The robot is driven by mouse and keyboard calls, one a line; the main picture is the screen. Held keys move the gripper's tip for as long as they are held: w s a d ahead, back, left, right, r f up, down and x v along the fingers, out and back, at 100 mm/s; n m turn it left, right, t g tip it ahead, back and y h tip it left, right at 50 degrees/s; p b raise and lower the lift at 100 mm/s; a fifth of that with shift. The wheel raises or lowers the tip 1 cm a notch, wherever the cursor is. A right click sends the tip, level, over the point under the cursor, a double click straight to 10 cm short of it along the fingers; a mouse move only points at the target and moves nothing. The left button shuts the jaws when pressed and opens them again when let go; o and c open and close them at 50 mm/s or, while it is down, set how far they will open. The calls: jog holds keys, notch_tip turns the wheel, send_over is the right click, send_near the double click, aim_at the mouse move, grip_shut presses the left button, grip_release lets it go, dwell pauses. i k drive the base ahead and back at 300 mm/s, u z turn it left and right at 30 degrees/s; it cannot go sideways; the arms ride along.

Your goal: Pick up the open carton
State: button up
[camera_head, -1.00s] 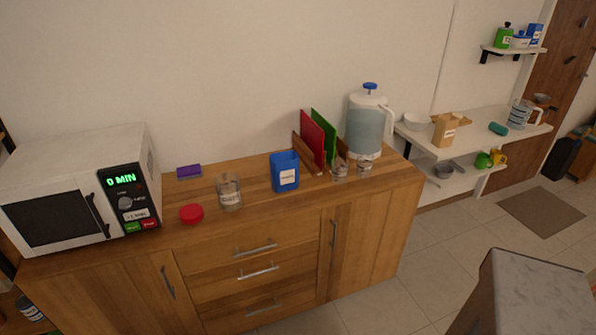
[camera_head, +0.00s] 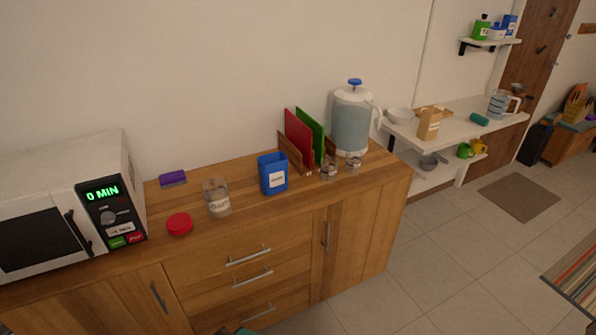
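A small tan carton (camera_head: 430,124) with a white label stands upright on the white wall shelf (camera_head: 466,127), right of the wooden cabinet. It looks open at the top, but it is too small to be sure. A blue open-topped container (camera_head: 273,174) with a white label stands on the cabinet top.
The wooden cabinet (camera_head: 240,222) bears a microwave (camera_head: 60,215), a glass jar (camera_head: 217,198), a red lid (camera_head: 179,223), upright boards and a water dispenser (camera_head: 351,125). A white bowl (camera_head: 400,115) is left of the carton. The tiled floor before the shelf is clear around a brown mat (camera_head: 519,197).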

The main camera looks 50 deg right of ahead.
aim_at(273, 168)
jog(key=u, duration=1.35)
jog(key=k, duration=0.1)
jog(key=z, duration=2.6)
jog(key=k, duration=0.9)
jog(key=u, duration=0.2)
jog(key=i, duration=0.7)
jog(key=z, duration=0.05)
